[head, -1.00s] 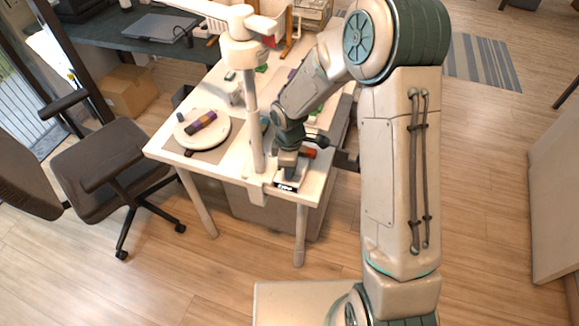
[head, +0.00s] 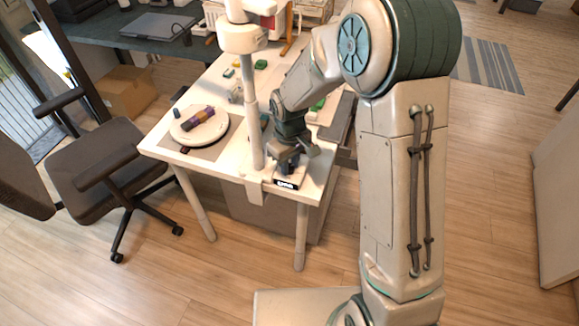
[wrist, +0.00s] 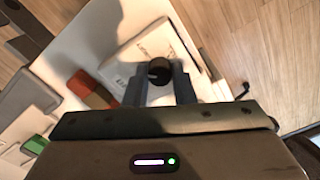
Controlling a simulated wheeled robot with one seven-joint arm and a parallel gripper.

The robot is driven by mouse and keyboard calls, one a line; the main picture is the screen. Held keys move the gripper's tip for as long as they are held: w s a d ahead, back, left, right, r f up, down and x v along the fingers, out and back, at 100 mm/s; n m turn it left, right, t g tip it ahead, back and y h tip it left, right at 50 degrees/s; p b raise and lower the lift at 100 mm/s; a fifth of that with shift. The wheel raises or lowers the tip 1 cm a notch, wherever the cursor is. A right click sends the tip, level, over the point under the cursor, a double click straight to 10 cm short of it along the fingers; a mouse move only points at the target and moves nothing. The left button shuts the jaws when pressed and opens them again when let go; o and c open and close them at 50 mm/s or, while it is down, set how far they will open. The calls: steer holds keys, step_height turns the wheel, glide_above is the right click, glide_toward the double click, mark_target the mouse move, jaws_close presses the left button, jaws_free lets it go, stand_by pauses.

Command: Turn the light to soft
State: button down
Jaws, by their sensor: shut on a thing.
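The light control is a pale box (wrist: 150,48) with a dark round knob (wrist: 159,71), seen in the wrist view. In the head view the box (head: 287,184) sits at the near right corner of the white table, with a dark label on its front. My gripper (wrist: 159,82) points down over the box, its two fingers on either side of the knob and shut on it. In the head view my gripper (head: 286,168) hides the knob. The knob's setting is too small to read.
A white lamp post (head: 251,100) is clamped to the table edge just left of the box. A red-brown block (wrist: 92,88) lies beside the box. A round white disc (head: 200,127) with a purple-orange roll stands at the table's left. An office chair (head: 110,165) stands left.

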steer(key=m+b, duration=0.1)
steer(key=m, duration=0.3)
steer(key=shift+b, duration=0.4)
steer(key=shift+m+b, duration=0.4)
steer(key=shift+m, duration=1.4)
steer(key=c, duration=1.2)
jaws_free()
steer(key=shift+r, duration=0.1)
step_height(320, 180, up, 14)
steer(key=shift+f, duration=0.2)
